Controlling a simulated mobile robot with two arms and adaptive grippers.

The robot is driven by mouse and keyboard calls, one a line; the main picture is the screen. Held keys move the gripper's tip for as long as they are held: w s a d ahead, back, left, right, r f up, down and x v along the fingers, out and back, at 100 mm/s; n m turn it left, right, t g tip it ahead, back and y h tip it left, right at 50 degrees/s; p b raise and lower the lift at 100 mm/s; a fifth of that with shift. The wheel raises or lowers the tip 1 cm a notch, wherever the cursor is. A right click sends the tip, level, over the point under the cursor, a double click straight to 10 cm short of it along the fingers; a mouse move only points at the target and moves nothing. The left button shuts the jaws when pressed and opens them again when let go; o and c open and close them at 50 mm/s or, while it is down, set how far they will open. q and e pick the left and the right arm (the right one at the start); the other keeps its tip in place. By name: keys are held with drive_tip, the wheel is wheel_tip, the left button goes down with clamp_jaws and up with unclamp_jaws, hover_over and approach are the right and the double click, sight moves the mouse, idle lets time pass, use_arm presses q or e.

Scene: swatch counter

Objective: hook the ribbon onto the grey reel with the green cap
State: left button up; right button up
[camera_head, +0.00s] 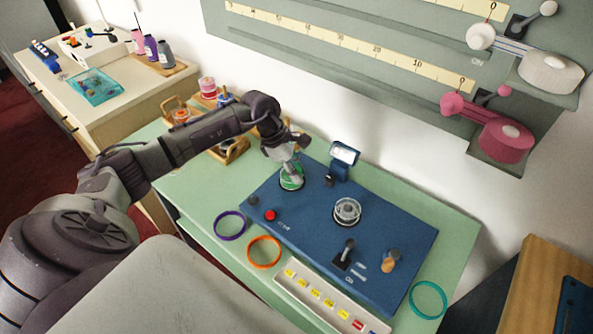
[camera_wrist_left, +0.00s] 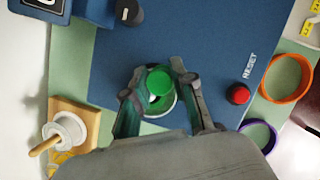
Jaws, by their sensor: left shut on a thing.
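My left gripper (camera_head: 291,172) points down at the far left part of the blue machine (camera_head: 395,225). In the left wrist view its two fingers (camera_wrist_left: 158,72) are closed in on both sides of a round piece with a bright green cap (camera_wrist_left: 159,81). A darker green disc and a pale rim show under the cap. In the head view a green rim (camera_head: 291,184) shows below the fingers. A silver-grey reel (camera_head: 347,211) without a green cap stands on the machine's middle. I cannot make out a loose ribbon end. My right gripper is not in view.
A red button (camera_head: 270,214), a lever (camera_head: 346,250) and an orange-topped knob (camera_head: 389,261) stick up. Purple (camera_head: 231,226), orange (camera_head: 264,252) and teal (camera_head: 428,300) rings lie around the machine. Wooden spool holders (camera_head: 235,152) stand behind my arm.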

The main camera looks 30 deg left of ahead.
use_arm(q)
drive_tip(key=shift+s+f, duration=0.1)
idle(0.4)
drive_tip(key=shift+r+p, duration=1.35)
drive_tip(key=shift+r, duration=1.2)
